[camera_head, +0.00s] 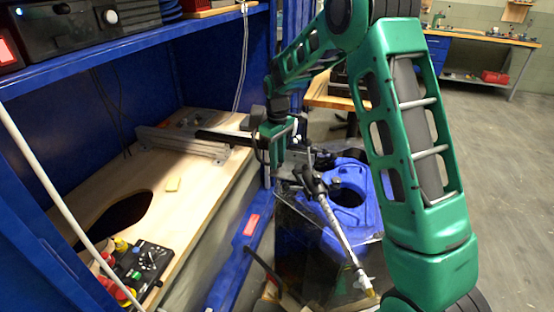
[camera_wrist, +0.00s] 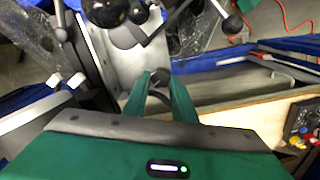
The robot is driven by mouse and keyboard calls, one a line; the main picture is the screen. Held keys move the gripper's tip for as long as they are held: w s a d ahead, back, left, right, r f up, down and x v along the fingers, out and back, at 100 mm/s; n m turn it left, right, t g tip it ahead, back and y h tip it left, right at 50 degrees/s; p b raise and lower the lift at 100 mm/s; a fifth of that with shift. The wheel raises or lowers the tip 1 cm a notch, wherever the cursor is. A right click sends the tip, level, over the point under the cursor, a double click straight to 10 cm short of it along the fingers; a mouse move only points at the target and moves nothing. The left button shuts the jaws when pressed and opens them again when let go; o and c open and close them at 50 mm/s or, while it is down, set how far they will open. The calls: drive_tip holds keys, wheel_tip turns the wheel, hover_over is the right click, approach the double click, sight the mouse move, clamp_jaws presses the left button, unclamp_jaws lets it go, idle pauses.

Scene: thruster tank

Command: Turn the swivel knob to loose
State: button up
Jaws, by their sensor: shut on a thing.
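My gripper (camera_wrist: 160,90) shows at the bottom middle of the wrist view, its two green fingers closed around a small dark rounded knob (camera_wrist: 160,76), which I take to be the swivel knob. In the head view my gripper (camera_head: 283,158) points down beside the thruster's dark clamp and shaft (camera_head: 331,218). The fingers hide most of the knob, and its turned position cannot be read. More black round knobs (camera_wrist: 105,12) show at the top of the wrist view.
A wooden bench (camera_head: 205,190) with a dark oval hole lies left, inside a blue frame. A metal rail (camera_head: 180,143) and a black control box (camera_head: 147,262) with coloured knobs sit on it. Open floor (camera_head: 500,160) lies right. A workbench (camera_head: 480,38) stands at the back.

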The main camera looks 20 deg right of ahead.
drive_tip(key=o, duration=1)
drive_tip(key=shift+o, duration=0.2)
drive_tip(key=shift+r, duration=0.15)
wheel_tip(320, 180, up, 10)
drive_tip(key=shift+r, duration=0.25)
drive_tip(key=shift+w, duration=0.1)
